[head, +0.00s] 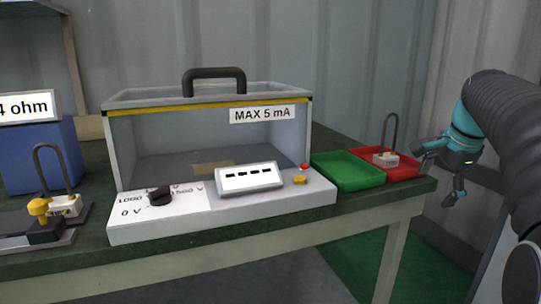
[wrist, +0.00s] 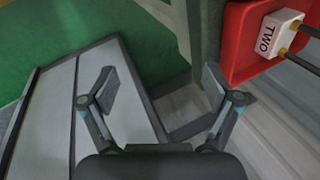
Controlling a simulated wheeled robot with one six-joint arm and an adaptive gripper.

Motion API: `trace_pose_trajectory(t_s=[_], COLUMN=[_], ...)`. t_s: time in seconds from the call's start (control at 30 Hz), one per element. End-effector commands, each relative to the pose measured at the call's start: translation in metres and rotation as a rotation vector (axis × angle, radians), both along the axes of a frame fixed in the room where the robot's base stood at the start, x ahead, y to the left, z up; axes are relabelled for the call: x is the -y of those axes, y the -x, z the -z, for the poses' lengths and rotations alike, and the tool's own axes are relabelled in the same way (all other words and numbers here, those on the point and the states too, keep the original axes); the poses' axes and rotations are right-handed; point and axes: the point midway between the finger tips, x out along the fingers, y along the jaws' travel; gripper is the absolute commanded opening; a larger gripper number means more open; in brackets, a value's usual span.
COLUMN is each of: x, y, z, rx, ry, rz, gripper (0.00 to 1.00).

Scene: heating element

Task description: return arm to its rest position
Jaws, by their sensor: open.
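My gripper (wrist: 162,100) is open and empty in the wrist view, its two fingers spread apart above the floor. In the head view my gripper (head: 437,176) is at the right, just beyond the table's right end. A white block marked TWO (wrist: 278,34) with a metal loop sits in the red tray (wrist: 237,50); my gripper is apart from it. In the head view the block (head: 385,159) and its tall dark loop show in the red tray (head: 405,172), left of my gripper. Whether my gripper touches the tray's edge is not clear there.
A clear-walled box marked MAX 5 mA (head: 215,130) with a control panel stands mid-table. An empty green tray (head: 347,171) is beside the red one. Another looped block (head: 66,206) is at the left, before a blue box (head: 40,155). Green floor (head: 345,262) lies below.

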Motion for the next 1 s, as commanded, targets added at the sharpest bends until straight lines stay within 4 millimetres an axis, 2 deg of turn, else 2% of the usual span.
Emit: trace_pose_trajectory(t_s=[0.27, 0.4, 0.53, 0.7, 0.83, 1.0], x=[-0.067, -0.104, -0.137, -0.171, -0.189, -0.197], y=[0.064, 0.107, 0.15, 0.204, 0.227, 0.231], z=[0.069, 0.105, 0.139, 0.175, 0.182, 0.17], rx=[-0.026, -0.032, -0.031, -0.015, 0.021, 0.072], ry=[0.293, 0.419, 0.503, 0.548, 0.571, 0.604], rz=[-0.613, -0.89, -1.086, -1.211, -1.265, -1.292], gripper=[0.89, 0.89, 0.89, 0.89, 0.89, 0.89])
